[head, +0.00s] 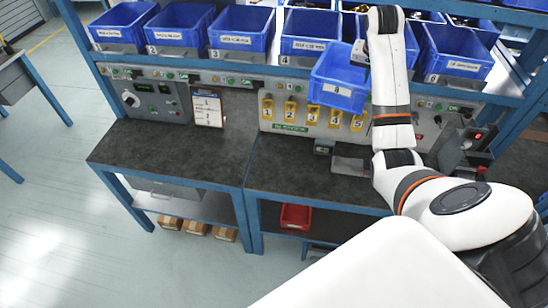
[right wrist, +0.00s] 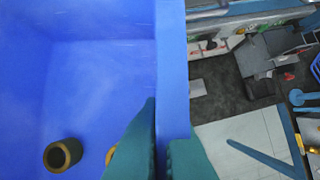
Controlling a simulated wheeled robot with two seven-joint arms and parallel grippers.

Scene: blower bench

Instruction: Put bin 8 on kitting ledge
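Blue bin 8 (head: 336,90) hangs tilted in front of the bin rack in the head view, with a white label reading 8. My right gripper (right wrist: 165,150) is shut on its side wall (right wrist: 172,75), one green finger on each side. In the right wrist view a dark ring-shaped part (right wrist: 62,155) lies inside the bin, with another partly hidden behind a finger. In the head view my arm hides the gripping point. No surface is clearly marked as the kitting ledge; dark worktops (head: 180,155) lie below the rack. My left gripper is not in view.
Several blue bins (head: 240,30) stand in a row on the rack. Below are a control panel (head: 150,100), a clipboard (head: 207,108) and yellow numbered holders (head: 290,110). A grey fixture with a red light (head: 478,136) stands at the right. The left worktop is clear.

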